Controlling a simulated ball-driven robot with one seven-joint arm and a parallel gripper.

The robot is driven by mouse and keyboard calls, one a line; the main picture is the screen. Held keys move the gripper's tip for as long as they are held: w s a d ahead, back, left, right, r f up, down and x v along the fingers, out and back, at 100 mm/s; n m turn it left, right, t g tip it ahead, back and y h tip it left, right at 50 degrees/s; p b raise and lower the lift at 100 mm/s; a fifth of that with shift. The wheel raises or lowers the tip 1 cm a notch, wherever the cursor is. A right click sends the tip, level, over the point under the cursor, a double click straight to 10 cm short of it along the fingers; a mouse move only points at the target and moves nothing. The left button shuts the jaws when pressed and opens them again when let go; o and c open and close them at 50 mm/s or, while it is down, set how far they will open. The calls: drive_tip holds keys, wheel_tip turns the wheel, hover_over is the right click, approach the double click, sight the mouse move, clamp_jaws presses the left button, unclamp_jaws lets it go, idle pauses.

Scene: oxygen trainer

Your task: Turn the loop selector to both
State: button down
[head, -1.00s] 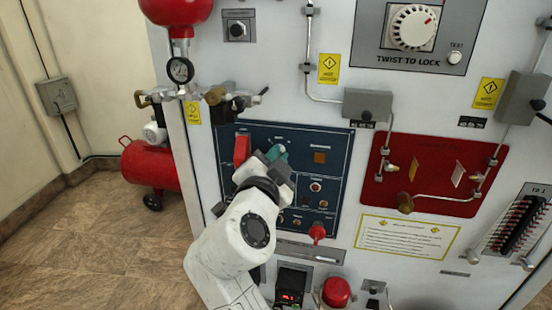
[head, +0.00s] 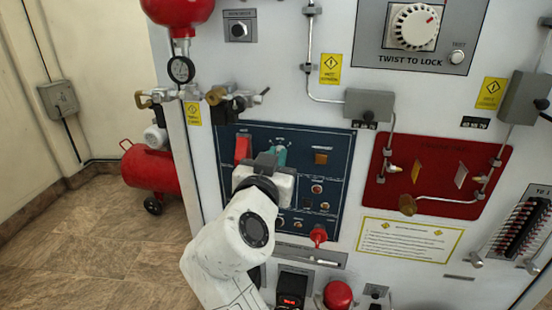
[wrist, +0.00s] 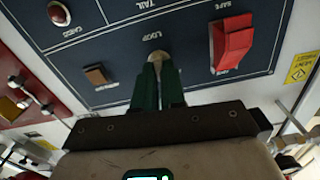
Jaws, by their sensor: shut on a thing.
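The loop selector (wrist: 157,57) is a small pale brass-coloured knob on the dark blue panel (head: 330,141). My gripper (head: 279,156) has teal-green fingers and reaches the upper part of the panel. In the wrist view my gripper (wrist: 158,72) is shut on the knob, one finger on either side. The fingers cover most of the knob, so its pointing direction cannot be told. In the head view the gripper hides it.
A red guarded switch (head: 243,149) sits left of the gripper, and a brown square button (head: 321,158) right of it. A red knob (head: 318,236) sticks out at the panel's lower edge. A red plate with pipes (head: 440,150) is further right. A red compressor tank (head: 150,167) stands left.

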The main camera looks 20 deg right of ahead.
drive_tip(key=shift+n, duration=0.5)
drive_tip(key=c, duration=1.2)
unclamp_jaws()
drive_tip(key=b+v, duration=0.1)
drive_tip(key=v, duration=0.9)
drive_tip(key=shift+s+a+b, duration=0.25)
drive_tip(key=shift+s+b, duration=0.05)
